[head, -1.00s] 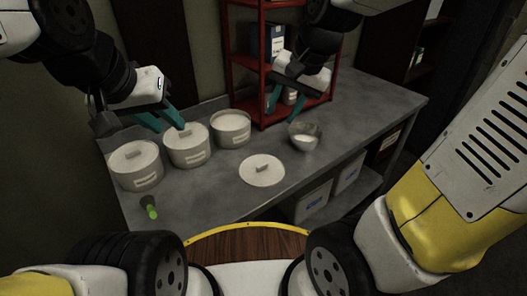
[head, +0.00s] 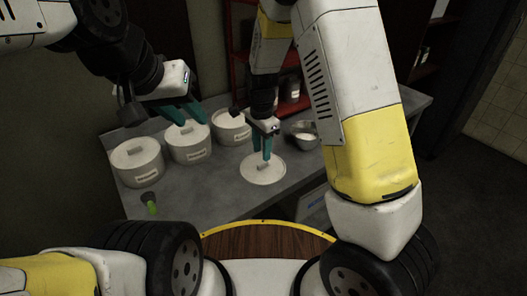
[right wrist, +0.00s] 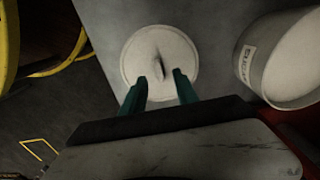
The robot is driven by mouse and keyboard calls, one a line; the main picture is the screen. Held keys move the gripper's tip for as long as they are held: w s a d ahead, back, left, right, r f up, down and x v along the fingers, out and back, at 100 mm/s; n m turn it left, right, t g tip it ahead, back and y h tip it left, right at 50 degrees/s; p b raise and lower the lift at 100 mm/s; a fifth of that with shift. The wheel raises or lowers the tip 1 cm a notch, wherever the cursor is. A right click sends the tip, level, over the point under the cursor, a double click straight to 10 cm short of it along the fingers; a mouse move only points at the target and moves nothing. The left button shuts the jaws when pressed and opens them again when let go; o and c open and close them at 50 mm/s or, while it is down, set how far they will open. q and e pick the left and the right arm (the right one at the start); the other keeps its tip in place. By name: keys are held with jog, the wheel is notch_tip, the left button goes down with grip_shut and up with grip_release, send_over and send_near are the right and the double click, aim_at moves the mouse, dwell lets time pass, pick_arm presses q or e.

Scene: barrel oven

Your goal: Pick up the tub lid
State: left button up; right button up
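The tub lid (head: 258,176) is a pale round disc with a small upright handle. It lies flat on the grey table and also shows in the right wrist view (right wrist: 135,58). My right gripper (head: 263,154) points down just above the lid's handle. In the right wrist view its two teal fingers (right wrist: 160,80) are apart, with the handle lying in line with the gap just beyond the tips. I cannot tell if the fingers touch the lid. My left gripper (head: 186,112) hangs over the white tubs, fingers apart and empty.
Three white labelled tubs (head: 139,174) stand in a row on the left of the table (head: 215,190). A metal bowl (head: 303,136) stands right of the lid. A red shelf (head: 240,65) stands behind.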

aim_at(263, 163)
notch_tip(263, 163, down, 5)
jog(key=shift+d+r, duration=0.1)
jog(key=shift+d, duration=0.05)
grip_shut()
